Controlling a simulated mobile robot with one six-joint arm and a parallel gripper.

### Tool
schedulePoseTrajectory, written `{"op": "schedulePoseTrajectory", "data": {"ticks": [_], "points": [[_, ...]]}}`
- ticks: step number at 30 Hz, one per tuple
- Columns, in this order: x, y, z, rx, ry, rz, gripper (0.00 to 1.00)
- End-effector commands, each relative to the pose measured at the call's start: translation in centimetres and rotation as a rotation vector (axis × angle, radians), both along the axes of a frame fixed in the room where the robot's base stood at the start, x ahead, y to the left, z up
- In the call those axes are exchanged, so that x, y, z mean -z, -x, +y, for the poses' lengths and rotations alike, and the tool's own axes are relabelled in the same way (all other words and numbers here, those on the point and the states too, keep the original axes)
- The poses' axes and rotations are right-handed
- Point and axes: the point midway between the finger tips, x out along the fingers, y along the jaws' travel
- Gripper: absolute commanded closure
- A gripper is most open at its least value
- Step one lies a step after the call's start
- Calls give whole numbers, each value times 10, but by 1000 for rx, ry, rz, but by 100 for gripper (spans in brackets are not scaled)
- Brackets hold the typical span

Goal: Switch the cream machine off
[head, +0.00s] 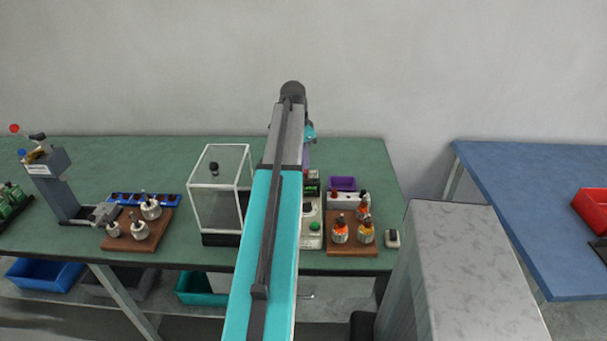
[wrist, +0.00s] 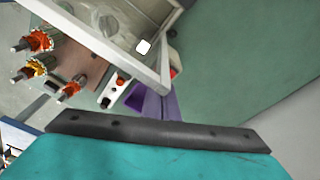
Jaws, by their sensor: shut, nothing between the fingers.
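The cream machine (head: 312,235) stands on the green bench, just right of my arm. Its dark panel with green digits and a green button show in the head view. Its left part is hidden behind my arm. The machine's switch cannot be made out in the wrist view.
A glass case (head: 220,147) stands left of my arm. A brown board (head: 352,246) with orange and yellow armatures lies to the right, with a purple bin (head: 342,184) behind. A grey block (head: 455,230) stands at front right. Green bench beyond the bin is clear.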

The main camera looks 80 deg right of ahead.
Motion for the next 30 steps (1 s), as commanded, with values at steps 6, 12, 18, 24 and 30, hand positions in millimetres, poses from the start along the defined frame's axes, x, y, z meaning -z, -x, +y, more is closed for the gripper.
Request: {"op": "schedulePoseTrajectory", "data": {"ticks": [6,12,18,24,30], "points": [[1,0,0,0,0,0,100],[3,0,0,0,0,0,100],[5,0,0,0,0,0,100],[7,0,0,0,0,0,100],[9,0,0,0,0,0,100]]}}
